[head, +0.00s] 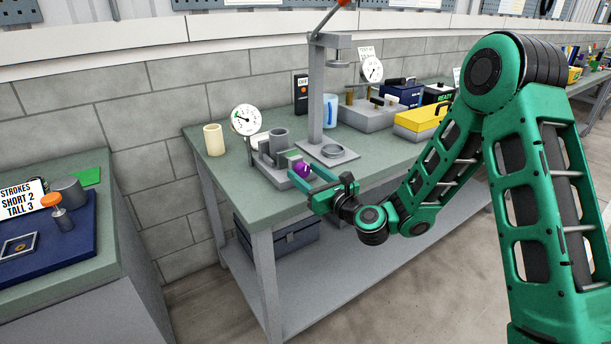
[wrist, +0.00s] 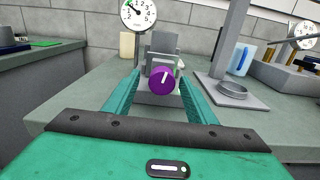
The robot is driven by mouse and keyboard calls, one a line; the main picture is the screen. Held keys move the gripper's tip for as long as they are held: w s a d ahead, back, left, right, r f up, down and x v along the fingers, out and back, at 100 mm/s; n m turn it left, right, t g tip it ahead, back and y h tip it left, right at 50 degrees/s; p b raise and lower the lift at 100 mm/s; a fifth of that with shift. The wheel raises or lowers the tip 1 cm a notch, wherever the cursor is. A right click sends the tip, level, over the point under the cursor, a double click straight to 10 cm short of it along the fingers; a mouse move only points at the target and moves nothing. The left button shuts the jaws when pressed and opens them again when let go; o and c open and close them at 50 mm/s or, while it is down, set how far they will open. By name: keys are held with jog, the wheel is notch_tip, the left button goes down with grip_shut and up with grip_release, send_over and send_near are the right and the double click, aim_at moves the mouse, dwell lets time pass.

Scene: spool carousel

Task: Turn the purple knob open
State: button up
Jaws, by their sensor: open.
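The purple knob (head: 301,169) sits on the front of a grey fixture (head: 268,160) near the front edge of the green-topped bench. In the wrist view the knob (wrist: 162,80) is a round purple disc with a white mark pointing up and slightly right. My gripper (head: 300,176) is open. Its two green fingers (wrist: 163,88) reach forward on the left and right of the knob, with gaps on both sides in the picture. I cannot tell whether the fingertips are level with the knob in depth.
A dial gauge (head: 246,120) stands behind the fixture, with a cream cylinder (head: 214,140) to its left. A grey press stand (head: 330,152) with a round ring is close on the right. A blue-marked cup (head: 330,110) and a yellow box (head: 419,122) stand farther right.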

jog(key=shift+w+d, duration=0.1)
jog(key=c, duration=1)
jog(key=shift+c, duration=0.2)
